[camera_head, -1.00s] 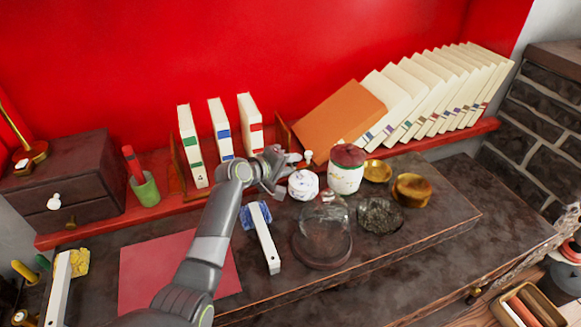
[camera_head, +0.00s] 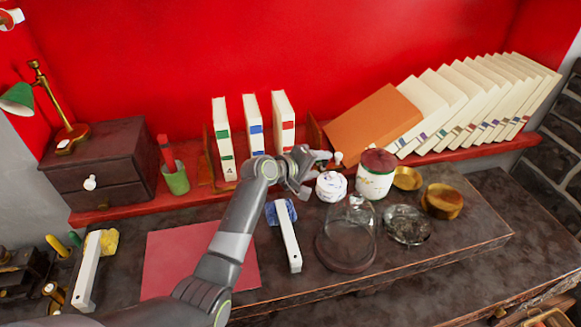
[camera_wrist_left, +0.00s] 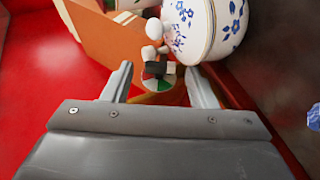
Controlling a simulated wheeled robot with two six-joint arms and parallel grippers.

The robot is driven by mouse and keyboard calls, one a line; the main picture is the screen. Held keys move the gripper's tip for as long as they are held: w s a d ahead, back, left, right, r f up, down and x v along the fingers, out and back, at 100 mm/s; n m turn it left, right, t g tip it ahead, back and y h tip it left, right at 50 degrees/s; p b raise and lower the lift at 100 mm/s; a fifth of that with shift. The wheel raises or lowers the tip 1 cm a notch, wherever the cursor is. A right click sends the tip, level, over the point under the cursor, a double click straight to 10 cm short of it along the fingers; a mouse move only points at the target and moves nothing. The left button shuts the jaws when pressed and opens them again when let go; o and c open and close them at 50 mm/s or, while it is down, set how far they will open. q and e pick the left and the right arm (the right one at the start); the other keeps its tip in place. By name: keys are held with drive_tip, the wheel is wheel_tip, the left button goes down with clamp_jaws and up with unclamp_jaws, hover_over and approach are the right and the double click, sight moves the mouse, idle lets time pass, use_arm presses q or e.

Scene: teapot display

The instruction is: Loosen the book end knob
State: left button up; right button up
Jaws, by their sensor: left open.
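The small white book end knob (camera_head: 338,158) sits low by the right wooden book end (camera_head: 313,132), near the leaning orange book (camera_head: 375,122). In the left wrist view the white knob (camera_wrist_left: 154,29) shows beyond the fingertips, with a small dark and coloured piece close below it. My left gripper (camera_head: 318,170) is open, its tips just left of the knob in the head view. In the wrist view its two fingers (camera_wrist_left: 160,82) stand apart with nothing gripped, and the knob lies ahead of the gap. My right gripper is not in view.
A white and blue china pot (camera_head: 331,186) stands close to the gripper; it also shows in the wrist view (camera_wrist_left: 205,25). A red-lidded jar (camera_head: 375,182), glass dome (camera_head: 346,240) and brass bowls are to the right. Upright books (camera_head: 255,125) stand left.

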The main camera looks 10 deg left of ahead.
use_arm(q)
drive_tip(key=v, duration=1.6)
drive_tip(key=shift+s+a, duration=0.15)
drive_tip(key=shift+s, duration=0.15)
drive_tip(key=shift+c, duration=0.3)
